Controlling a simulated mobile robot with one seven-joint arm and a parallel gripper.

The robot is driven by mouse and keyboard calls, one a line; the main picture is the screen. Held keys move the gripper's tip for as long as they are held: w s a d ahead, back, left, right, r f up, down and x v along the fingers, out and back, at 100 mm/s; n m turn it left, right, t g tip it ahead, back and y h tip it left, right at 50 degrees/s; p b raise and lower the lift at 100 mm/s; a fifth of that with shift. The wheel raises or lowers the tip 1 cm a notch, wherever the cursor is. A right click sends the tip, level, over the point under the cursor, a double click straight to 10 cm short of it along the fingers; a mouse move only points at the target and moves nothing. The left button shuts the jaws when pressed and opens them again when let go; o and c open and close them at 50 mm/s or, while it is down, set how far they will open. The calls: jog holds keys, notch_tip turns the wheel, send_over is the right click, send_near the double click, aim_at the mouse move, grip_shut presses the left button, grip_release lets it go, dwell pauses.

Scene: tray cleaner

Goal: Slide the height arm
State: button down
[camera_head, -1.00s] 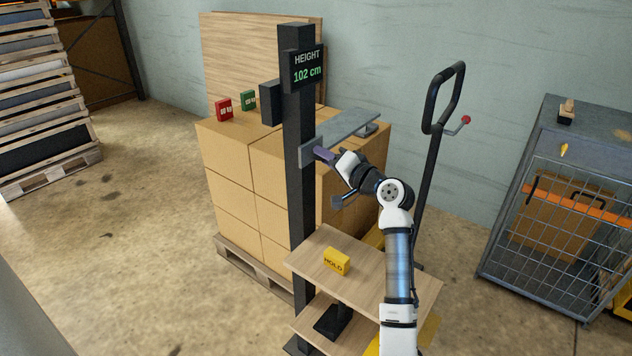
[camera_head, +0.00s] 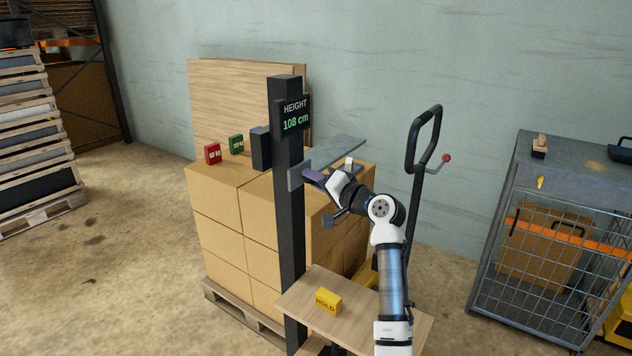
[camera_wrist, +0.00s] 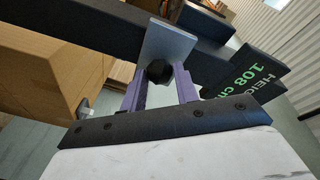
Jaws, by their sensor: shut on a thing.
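The height arm (camera_head: 335,152) is a flat grey bar on a slider plate on the black post (camera_head: 290,225) in the head view. It reaches out level over the stacked boxes. The display (camera_head: 296,117) at the top of the post reads 108 cm. My gripper (camera_head: 314,177) is at the slider plate, just below the bar. In the wrist view, its purple fingers are shut on a dark round knob (camera_wrist: 158,70) in front of the grey slider plate (camera_wrist: 165,42). The fingers hide part of the knob.
Stacked boxes (camera_head: 235,225) on a pallet stand behind the post, with a red block (camera_head: 212,154) and a green block (camera_head: 236,144) on top. A yellow HOLD block (camera_head: 328,302) sits on a wooden shelf (camera_head: 375,318) below my arm. A black handle (camera_head: 424,140) rises at right.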

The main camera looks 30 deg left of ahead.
jog(key=c, duration=1.1)
grip_release()
jog(key=shift+r, duration=0.45)
jog(key=shift+o, duration=0.2)
jog(key=shift+f, duration=0.15)
jog(key=b+v, duration=0.4)
jog(key=v, duration=1)
jog(key=shift+b, duration=0.35)
jog(key=shift+w, duration=0.1)
